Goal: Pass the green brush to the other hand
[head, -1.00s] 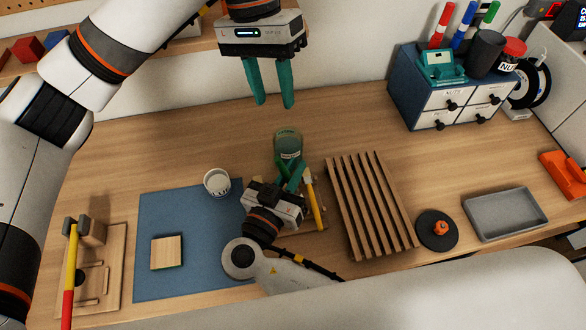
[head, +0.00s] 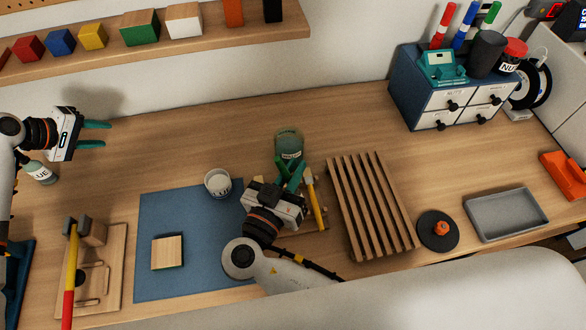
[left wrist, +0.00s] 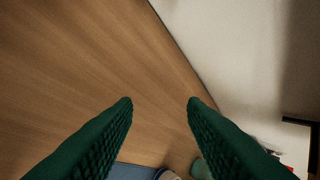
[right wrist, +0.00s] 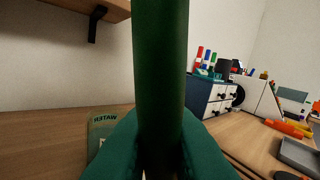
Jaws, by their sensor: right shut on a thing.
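My right gripper (head: 289,174) is shut on the green brush (right wrist: 160,60), whose thick green handle stands upright between the fingers and fills the middle of the right wrist view. In the head view the brush is small and mostly merged with the teal fingers, so its bristle end cannot be made out. My left gripper (head: 98,134) is at the far left above the table, well away from the brush. Its fingers are apart and empty, as the left wrist view (left wrist: 160,108) also shows.
A water jar (head: 288,143) stands just behind my right gripper. A white cup (head: 217,183) and blue mat (head: 190,215) are to the left. The back-left table is mostly clear.

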